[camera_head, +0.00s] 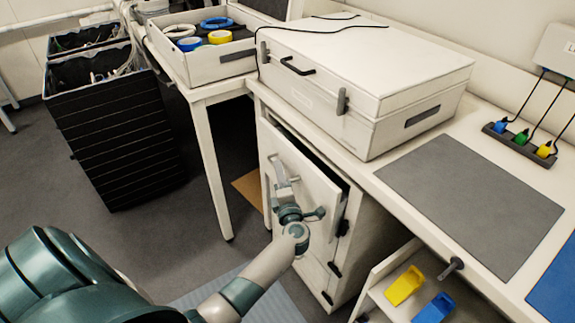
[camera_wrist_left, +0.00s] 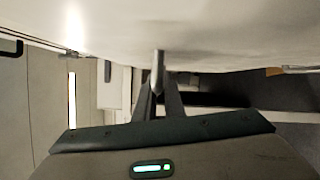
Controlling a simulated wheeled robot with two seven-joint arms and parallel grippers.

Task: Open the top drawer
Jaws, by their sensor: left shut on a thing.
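The white cabinet front (camera_head: 315,185) under the bench stands out from its frame, with a dark gap along its top and right side. My left gripper (camera_head: 282,178) is at the upper left of this front. In the left wrist view its dark fingers (camera_wrist_left: 158,96) are shut on a grey handle (camera_wrist_left: 158,62) that joins the pale panel (camera_wrist_left: 225,22). The gripper and wrist partly cover the front in the head view. My right gripper is not in view.
A white case (camera_head: 365,60) sits on the bench above. An open compartment at lower right holds a yellow item (camera_head: 404,286) and a blue item (camera_head: 434,308). A black crate stack (camera_head: 115,130) stands at left. The floor (camera_head: 205,235) before the cabinet has free room.

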